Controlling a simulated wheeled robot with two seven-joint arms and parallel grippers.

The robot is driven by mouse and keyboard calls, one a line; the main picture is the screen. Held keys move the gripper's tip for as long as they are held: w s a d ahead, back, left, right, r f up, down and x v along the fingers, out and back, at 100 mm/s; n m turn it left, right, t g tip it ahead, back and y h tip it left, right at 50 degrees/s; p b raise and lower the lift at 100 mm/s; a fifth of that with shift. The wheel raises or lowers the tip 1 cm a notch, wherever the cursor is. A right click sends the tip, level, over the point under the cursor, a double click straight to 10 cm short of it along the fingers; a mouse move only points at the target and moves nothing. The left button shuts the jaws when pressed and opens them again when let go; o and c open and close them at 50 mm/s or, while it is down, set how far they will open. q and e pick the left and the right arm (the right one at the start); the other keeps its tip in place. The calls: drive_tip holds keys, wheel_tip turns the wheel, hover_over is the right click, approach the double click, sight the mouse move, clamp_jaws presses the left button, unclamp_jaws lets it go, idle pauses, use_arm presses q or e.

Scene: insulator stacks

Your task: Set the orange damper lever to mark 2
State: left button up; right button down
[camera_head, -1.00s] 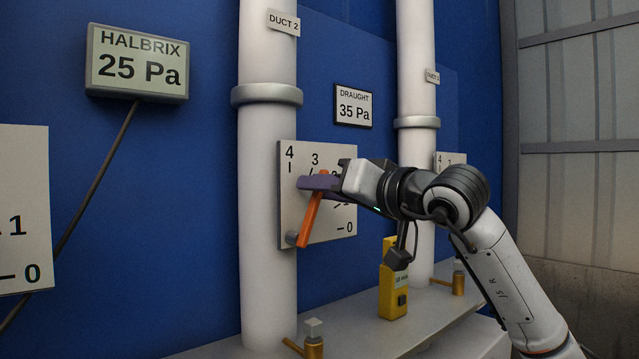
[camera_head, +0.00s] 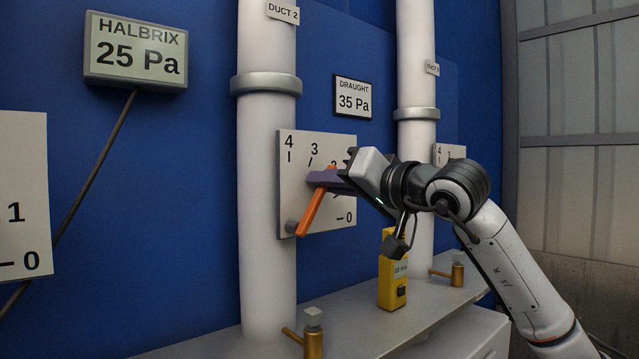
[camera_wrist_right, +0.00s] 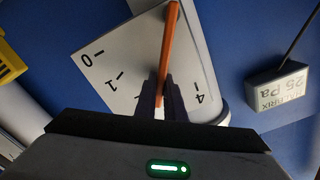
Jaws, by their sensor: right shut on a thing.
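The orange damper lever (camera_head: 313,212) pivots at the lower left of a white scale plate (camera_head: 290,185) on the DUCT 2 pipe. It leans up and to the right, between the direction of mark 3 and that of mark 2. My right gripper (camera_head: 322,178) is shut on the lever near its upper end. In the right wrist view the lever (camera_wrist_right: 169,45) runs between the two purple fingers (camera_wrist_right: 161,98). Mark 2 is partly hidden by my gripper in the head view, and mark 1 is hidden there. My left gripper is not in view.
A HALBRIX display (camera_head: 135,52) reads 25 Pa and a DRAUGHT display (camera_head: 352,97) reads 35 Pa. A yellow device (camera_head: 392,285) stands on the grey shelf (camera_head: 365,325) below my arm. Brass valves (camera_head: 313,340) stand along the shelf. Another pipe (camera_head: 417,70) rises behind my wrist.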

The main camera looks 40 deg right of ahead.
drive_tip(key=shift+d+f+m+b, duration=0.35)
drive_tip(key=shift+d+f+m, duration=0.35)
drive_tip(key=shift+m, duration=0.5)
drive_tip(key=c, duration=1.8)
unclamp_jaws()
drive_tip(key=shift+c, duration=0.2)
drive_tip(key=shift+r, duration=0.1)
